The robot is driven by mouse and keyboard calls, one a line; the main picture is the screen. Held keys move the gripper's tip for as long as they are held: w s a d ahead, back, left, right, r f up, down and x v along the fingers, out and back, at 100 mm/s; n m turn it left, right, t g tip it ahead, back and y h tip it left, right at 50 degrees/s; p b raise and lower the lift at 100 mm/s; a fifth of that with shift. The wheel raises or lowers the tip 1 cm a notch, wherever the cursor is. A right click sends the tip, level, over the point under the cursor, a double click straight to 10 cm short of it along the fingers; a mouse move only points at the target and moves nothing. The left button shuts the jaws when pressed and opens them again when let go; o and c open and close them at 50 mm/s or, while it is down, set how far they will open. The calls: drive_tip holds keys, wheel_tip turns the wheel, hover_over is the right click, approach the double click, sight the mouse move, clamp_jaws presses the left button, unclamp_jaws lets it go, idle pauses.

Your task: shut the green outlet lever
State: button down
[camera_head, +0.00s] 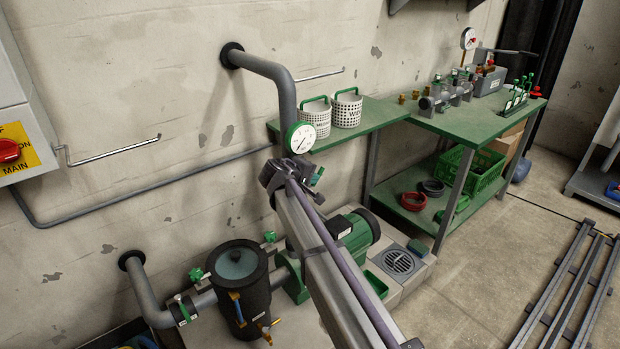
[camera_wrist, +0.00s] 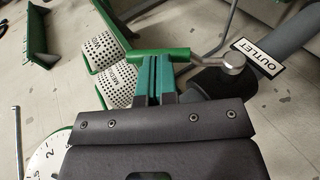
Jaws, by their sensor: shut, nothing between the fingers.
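The green outlet lever (camera_wrist: 150,54) lies across the wrist view as a green bar just ahead of my gripper (camera_wrist: 160,62). The teal fingers are together with nothing between them, and their tips are at the bar. I cannot tell if they press on it. In the head view a small green piece (camera_head: 317,176) shows beside my wrist, below the pressure gauge (camera_head: 300,137). My arm hides most of the valve there.
The grey outlet pipe (camera_head: 283,85) comes from the wall above. White perforated baskets (camera_head: 347,108) stand on a green shelf (camera_head: 365,125) to the right. A green pump motor (camera_head: 357,232) and a black strainer pot (camera_head: 237,280) stand below. A wall rod (camera_head: 115,150) juts out at left.

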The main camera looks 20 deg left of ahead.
drive_tip(key=shift+r, duration=0.1)
drive_tip(key=w+d+r+p+v, duration=0.1)
drive_tip(key=r+p+v, duration=0.1)
drive_tip(key=p+v, duration=0.95)
drive_tip(key=s+d+n+y+b, duration=0.1)
drive_tip(key=s+d+y+b, duration=0.1)
drive_tip(key=d+y, duration=0.2)
drive_tip(key=shift+n+y, duration=0.5)
drive_tip(key=shift+y, duration=0.3)
drive_tip(key=b+x, duration=0.8)
drive_tip(key=x, duration=0.5)
drive_tip(key=shift+d, duration=0.1)
